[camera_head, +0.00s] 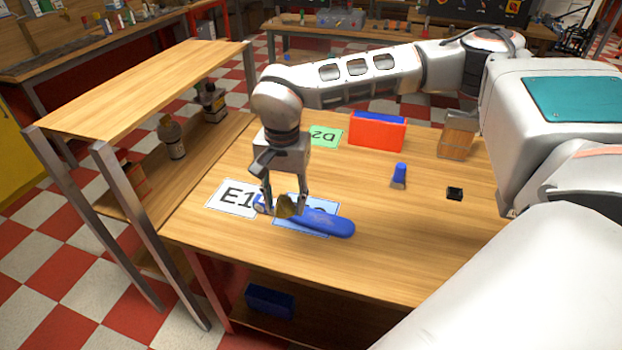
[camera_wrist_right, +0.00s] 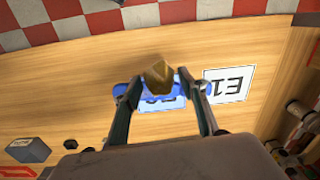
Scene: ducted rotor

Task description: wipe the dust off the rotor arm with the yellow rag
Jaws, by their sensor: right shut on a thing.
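The blue rotor arm (camera_head: 328,222) lies on the wooden table, partly over a blue-bordered card (camera_head: 318,206). My right gripper (camera_head: 285,204) points down over its left part. It is shut on the crumpled yellow-brown rag (camera_head: 286,207), which also shows between the fingers in the right wrist view (camera_wrist_right: 158,77). The rag is at or just above the rotor arm; whether it touches cannot be told. Dust is too small to make out. The gripper and rag hide part of the rotor arm. My left gripper is out of view.
A white E1 card (camera_head: 232,197) lies left of the gripper, a green D2 card (camera_head: 326,136) behind. A shelf (camera_head: 150,80) stands left.

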